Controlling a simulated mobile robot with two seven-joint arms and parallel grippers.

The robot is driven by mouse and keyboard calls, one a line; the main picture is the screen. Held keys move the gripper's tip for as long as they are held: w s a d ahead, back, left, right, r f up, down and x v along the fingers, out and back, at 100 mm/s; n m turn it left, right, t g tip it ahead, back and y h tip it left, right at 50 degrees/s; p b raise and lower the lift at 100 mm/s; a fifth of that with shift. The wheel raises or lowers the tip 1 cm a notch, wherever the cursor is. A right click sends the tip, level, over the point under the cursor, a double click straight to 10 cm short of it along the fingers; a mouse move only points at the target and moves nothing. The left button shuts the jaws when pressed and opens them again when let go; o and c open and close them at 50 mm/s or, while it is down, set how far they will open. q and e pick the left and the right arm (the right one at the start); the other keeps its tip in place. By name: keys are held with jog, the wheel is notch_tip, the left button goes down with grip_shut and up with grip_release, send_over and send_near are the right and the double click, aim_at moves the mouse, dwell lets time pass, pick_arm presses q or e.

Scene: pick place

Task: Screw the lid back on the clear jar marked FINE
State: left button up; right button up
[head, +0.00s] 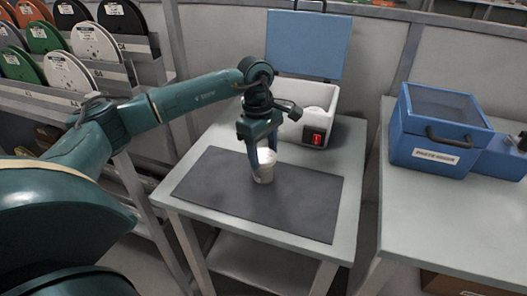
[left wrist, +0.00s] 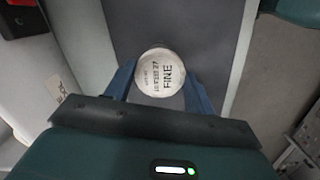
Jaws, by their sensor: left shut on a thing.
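The jar (head: 264,175) is pale and stands upright on the dark mat (head: 225,192), under my left gripper. A round white lid (head: 266,156) is at its top. In the left wrist view the lid (left wrist: 160,73) faces the camera, with "FINE" and smaller print on it. My left gripper (head: 263,160) points down, with its blue fingers on both sides of the lid, shut on it. The lid hides the jar in the left wrist view, and I cannot tell whether the lid sits level on the rim. My right gripper is not in view.
A white box (head: 318,98) with a red display and a raised blue panel (head: 308,44) stands behind the mat. A blue case (head: 435,130) is on the right table. Racked reels (head: 95,42) stand at the left. The mat around the jar is clear.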

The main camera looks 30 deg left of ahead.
pick_arm(q)
jog(key=o, duration=0.9)
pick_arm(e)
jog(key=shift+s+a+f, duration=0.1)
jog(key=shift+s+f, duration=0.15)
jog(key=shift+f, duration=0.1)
pick_arm(q)
jog(key=c, duration=0.4)
jog(key=shift+r, duration=0.1)
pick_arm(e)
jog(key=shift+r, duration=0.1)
pick_arm(q)
jog(key=shift+r+p, duration=2.5)
jog(key=shift+r, duration=1)
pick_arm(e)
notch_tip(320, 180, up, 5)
pick_arm(q)
jog(key=shift+f, duration=0.1)
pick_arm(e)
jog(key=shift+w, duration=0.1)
